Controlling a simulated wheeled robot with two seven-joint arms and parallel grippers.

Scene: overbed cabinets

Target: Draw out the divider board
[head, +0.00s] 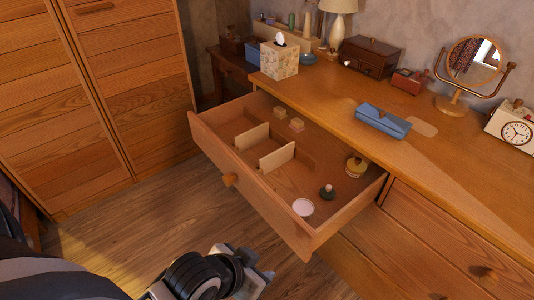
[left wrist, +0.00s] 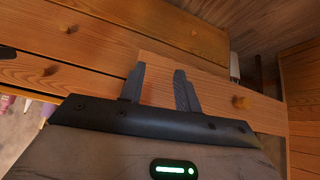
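Two pale divider boards stand upright in the pulled-out drawer (head: 330,205) in the head view. One divider board (head: 252,137) is farther left, and the other divider board (head: 277,157) is nearer the drawer's middle. My left gripper (head: 258,270) is low in front of the drawer, outside it and apart from both boards. In the left wrist view the left gripper (left wrist: 158,88) is open, its two dark fingers spread with nothing between them. The drawer front (left wrist: 215,88) shows beyond the fingers. My right gripper is not in view.
A tissue box (head: 279,61), blue case (head: 383,121), mirror (head: 474,62) and clock (head: 515,131) stand on the dresser top.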

